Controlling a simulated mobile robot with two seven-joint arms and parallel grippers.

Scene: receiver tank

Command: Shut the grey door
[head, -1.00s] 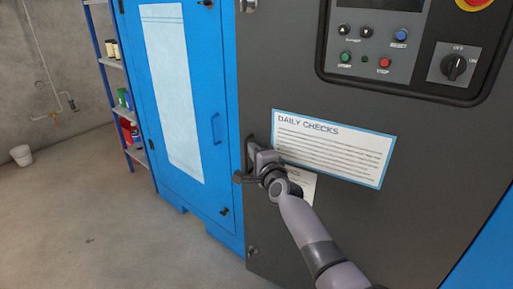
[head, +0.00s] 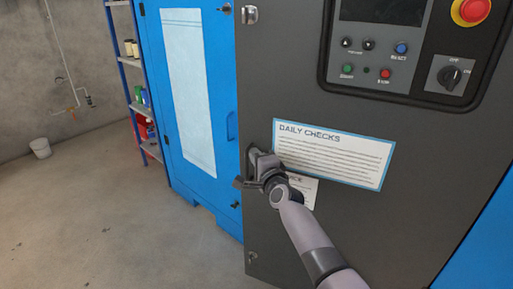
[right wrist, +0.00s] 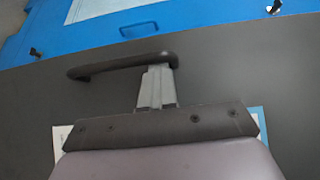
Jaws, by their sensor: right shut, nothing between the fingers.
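The grey door (head: 215,0) fills the right half of the head view, with its free left edge standing in front of the blue cabinet; it looks ajar, though the gap itself is hidden. Its dark handle (right wrist: 105,66) is near that edge and runs across the right wrist view. My right gripper (head: 257,165) is at the handle in the head view. In the right wrist view its closed fingers (right wrist: 157,72) reach up to the handle's right end, with nothing between them; whether they touch it I cannot tell. My left gripper is out of view.
A blue door (head: 185,90) with a small handle stands left of the grey door. A control panel (head: 400,60) with a red stop button is on the grey door. The floor at left is clear.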

